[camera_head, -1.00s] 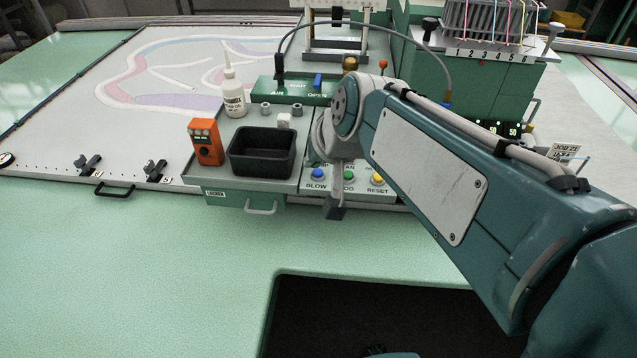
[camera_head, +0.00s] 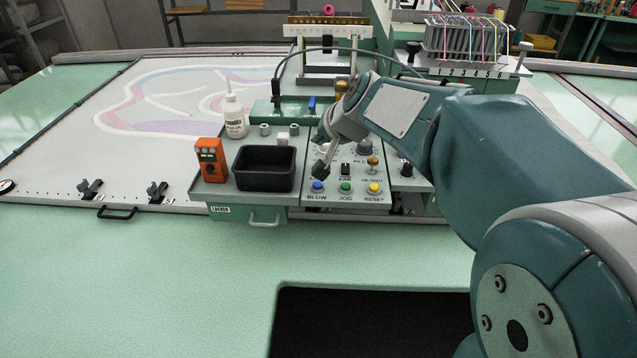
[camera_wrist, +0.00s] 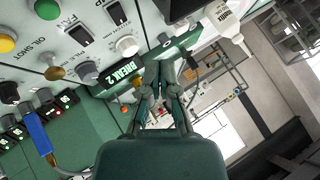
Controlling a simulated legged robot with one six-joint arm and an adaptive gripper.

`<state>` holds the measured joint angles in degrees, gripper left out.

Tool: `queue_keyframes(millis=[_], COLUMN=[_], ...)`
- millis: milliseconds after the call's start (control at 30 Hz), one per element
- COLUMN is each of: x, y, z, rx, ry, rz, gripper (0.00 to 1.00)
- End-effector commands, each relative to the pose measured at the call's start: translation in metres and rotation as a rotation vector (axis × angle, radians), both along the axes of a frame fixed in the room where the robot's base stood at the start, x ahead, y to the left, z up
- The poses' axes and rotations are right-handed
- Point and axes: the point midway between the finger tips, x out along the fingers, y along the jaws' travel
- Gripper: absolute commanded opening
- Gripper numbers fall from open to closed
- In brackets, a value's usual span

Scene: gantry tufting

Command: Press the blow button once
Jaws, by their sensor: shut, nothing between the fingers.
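The blue BLOW button (camera_head: 318,186) is at the front left of the grey control panel (camera_head: 333,197), with its label below it. The green JOG button (camera_head: 346,187) and yellow RESET button (camera_head: 374,187) are to its right. I cannot see contact, and the height of the gap is unclear. In the wrist view my gripper (camera_wrist: 165,68) shows its fingers together; the green button (camera_wrist: 47,9) and yellow button (camera_wrist: 7,42) show there, but the blue one does not.
A black bin (camera_head: 265,184), an orange device (camera_head: 211,160) and a white bottle (camera_head: 235,117) stand left of the panel. A brass knob (camera_head: 373,162) and a black rocker switch (camera_head: 345,169) are close to the buttons. The green surface in front is clear.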

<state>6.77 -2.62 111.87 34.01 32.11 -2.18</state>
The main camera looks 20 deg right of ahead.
Motion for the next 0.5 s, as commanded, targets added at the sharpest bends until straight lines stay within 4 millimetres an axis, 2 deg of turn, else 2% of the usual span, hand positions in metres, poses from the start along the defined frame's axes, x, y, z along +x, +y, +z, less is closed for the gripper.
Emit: queue_keyframes(millis=[500], x=[-0.001], y=[0.002], z=[-0.060], rx=[0.000], ry=[0.006], rz=[0.000], gripper=[0.00])
